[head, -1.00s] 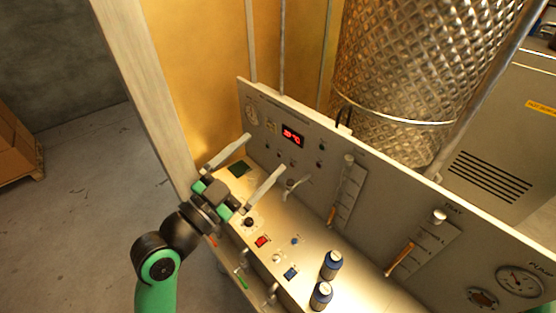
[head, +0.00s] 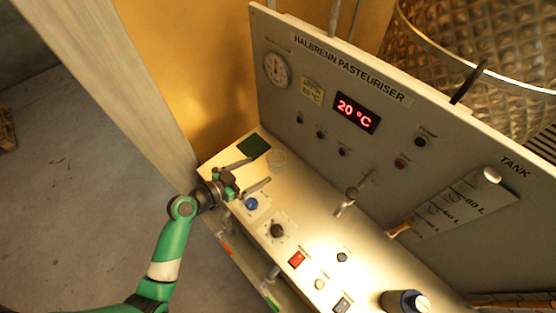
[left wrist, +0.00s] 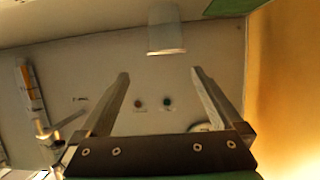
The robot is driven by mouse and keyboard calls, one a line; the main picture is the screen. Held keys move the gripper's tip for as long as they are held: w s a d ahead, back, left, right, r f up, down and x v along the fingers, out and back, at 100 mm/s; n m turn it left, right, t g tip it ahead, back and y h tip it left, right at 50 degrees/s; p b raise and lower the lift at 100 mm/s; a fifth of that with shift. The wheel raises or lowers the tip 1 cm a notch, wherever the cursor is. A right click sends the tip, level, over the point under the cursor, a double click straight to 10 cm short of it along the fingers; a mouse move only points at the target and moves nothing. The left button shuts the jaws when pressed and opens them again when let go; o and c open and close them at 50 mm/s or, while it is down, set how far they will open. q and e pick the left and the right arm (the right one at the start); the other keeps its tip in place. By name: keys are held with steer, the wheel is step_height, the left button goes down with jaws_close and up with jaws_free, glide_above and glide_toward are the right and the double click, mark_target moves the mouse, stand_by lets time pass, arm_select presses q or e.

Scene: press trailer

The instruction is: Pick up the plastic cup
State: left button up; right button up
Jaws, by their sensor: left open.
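The plastic cup (head: 277,157) is a faint, clear shape on the lit console shelf, beside a dark green pad. In the left wrist view the translucent cup (left wrist: 166,32) shows beyond my fingertips, near the top centre. My left gripper (head: 261,169) is open, with its fingers pointing toward the cup. In the left wrist view the gap between the fingertips (left wrist: 160,72) is empty, roughly in line with the cup and apart from it. My right gripper is in neither view.
The upright pasteuriser panel (head: 380,105) stands behind the cup. The dark green pad (head: 254,146) lies left of it. A blue knob (head: 251,203), a black knob (head: 277,230) and a red switch (head: 297,259) are on the shelf nearer the front. A metal tap (head: 347,200) sticks out to the right.

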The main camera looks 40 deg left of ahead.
arm_select(q)
steer(key=shift+s+a+f, duration=0.1)
steer(key=shift+s+f, duration=0.15)
steer(key=shift+f, duration=0.2)
steer(key=shift+s+a+f, duration=0.1)
steer(key=shift+s+f, duration=0.15)
steer(key=shift+f, duration=0.2)
steer(key=shift+a+r+n+y, duration=0.1)
steer(key=shift+a+n+y, duration=0.15)
steer(key=shift+n+y, duration=0.05)
glide_toward(282, 157)
steer(key=shift+b+x, duration=0.35)
steer(key=shift+x, duration=0.6)
steer(key=x, duration=0.5)
steer(key=shift+w+a+b, duration=0.1)
steer(key=shift+b, duration=0.3)
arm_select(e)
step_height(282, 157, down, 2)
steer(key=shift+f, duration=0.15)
arm_select(q)
steer(key=shift+c, duration=0.2)
steer(key=c, duration=1.1)
